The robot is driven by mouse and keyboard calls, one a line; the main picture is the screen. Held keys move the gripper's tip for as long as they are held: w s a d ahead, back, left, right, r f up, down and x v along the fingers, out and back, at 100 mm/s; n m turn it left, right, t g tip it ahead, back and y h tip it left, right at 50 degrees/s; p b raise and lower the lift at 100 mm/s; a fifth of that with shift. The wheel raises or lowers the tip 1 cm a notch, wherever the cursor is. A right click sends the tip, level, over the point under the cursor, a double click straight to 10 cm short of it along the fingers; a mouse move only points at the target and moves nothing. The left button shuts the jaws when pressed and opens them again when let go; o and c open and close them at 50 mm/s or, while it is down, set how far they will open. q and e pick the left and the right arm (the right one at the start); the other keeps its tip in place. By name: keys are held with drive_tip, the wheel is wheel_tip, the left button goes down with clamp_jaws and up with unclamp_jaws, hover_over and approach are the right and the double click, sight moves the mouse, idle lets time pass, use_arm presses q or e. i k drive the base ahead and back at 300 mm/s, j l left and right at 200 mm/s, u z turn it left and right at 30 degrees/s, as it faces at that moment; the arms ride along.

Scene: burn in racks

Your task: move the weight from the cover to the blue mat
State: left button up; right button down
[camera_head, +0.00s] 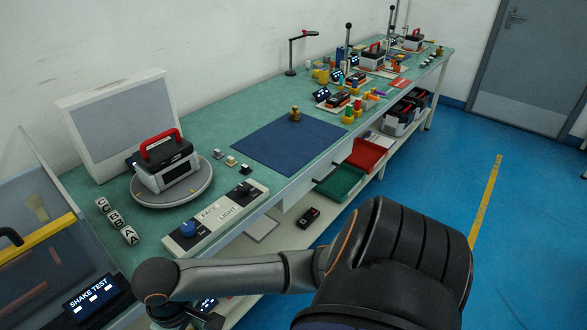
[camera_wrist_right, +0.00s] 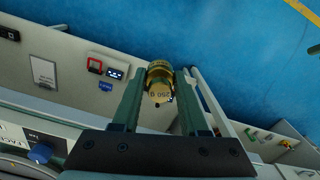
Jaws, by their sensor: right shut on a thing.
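My right gripper (camera_wrist_right: 161,76) is shut on a brass weight (camera_wrist_right: 160,92) with lettering on its face, seen in the right wrist view. In the head view my right arm reaches left across the bottom, and the held weight does not show. The blue mat (camera_head: 285,148) lies flat on the green bench, beyond and to the right of the arm's wrist. Another brass weight (camera_head: 295,115) stands at its far edge. I cannot tell for sure which thing is the cover; a clear panelled box (camera_head: 45,235) stands at the left. My left gripper is not in view.
A black-and-grey unit with a red handle (camera_head: 165,160) sits on a round turntable (camera_head: 172,192). A control box with a blue knob (camera_head: 215,215) lies along the front edge. Most of the mat is bare.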

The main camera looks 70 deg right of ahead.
sight(262, 148)
drive_tip(key=l, duration=0.45)
drive_tip(key=k+l+u, duration=0.1)
drive_tip(key=l, duration=0.35)
drive_tip(key=k+l+u, duration=0.1)
drive_tip(key=l, duration=0.35)
drive_tip(key=k+l, duration=0.1)
drive_tip(key=l, duration=0.35)
drive_tip(key=k+l+u, duration=0.1)
drive_tip(key=l, duration=0.35)
drive_tip(key=k+l, duration=0.1)
drive_tip(key=l, duration=0.35)
drive_tip(key=k+l+u, duration=0.15)
drive_tip(key=l, duration=0.25)
drive_tip(key=i+l, duration=0.05)
